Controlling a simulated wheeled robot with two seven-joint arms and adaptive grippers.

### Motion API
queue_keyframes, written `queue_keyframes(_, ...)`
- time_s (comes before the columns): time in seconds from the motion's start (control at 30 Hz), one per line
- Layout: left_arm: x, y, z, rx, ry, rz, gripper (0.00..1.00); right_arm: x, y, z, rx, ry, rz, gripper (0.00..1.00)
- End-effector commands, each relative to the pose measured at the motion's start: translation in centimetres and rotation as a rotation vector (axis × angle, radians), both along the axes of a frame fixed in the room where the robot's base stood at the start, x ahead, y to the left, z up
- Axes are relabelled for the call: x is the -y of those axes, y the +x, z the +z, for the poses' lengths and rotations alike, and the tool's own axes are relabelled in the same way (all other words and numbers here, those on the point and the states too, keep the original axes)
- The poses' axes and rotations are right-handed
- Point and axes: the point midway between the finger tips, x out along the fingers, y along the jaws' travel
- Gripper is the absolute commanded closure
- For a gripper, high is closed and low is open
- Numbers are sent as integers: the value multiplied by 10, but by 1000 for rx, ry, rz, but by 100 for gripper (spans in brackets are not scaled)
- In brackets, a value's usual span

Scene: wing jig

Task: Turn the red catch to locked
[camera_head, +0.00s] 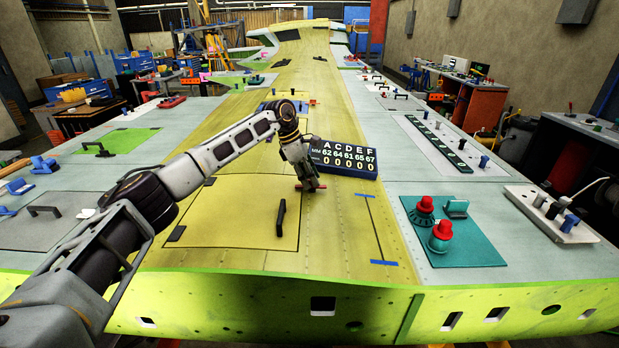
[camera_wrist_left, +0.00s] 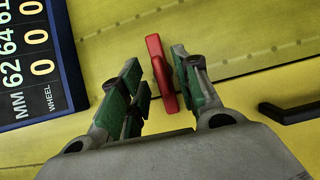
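The red catch (camera_wrist_left: 160,74) is a narrow red bar on the yellow wing skin in the left wrist view. It lies between the two fingers of my left gripper (camera_wrist_left: 160,92), closer to the right finger; I cannot tell whether they touch. A gap shows between the catch and the left finger. The fingers have green pads and are apart. In the head view my left gripper (camera_head: 308,186) points down at the wing, just left of and below the number display, and mostly hides the catch. My right gripper is not in view.
The dark number display (camera_head: 343,158) stands close to my left gripper. A hatch panel (camera_head: 235,215) with a black handle (camera_head: 281,218) lies to the left. A teal plate (camera_head: 465,240) with red knobs is at right. The wing skin in front of the gripper is clear.

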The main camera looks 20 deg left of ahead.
Motion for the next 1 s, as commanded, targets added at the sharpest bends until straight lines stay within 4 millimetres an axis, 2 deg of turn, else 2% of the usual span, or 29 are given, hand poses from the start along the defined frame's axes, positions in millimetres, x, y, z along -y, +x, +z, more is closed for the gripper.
queue_keyframes(0.17,0,0,1,-1,0,0,68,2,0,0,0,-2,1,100)
queue_keyframes(0.37,-4,-1,11,0,0,0,68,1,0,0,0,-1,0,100)
queue_keyframes(1.0,-37,-10,91,1,-1,0,68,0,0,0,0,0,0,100)
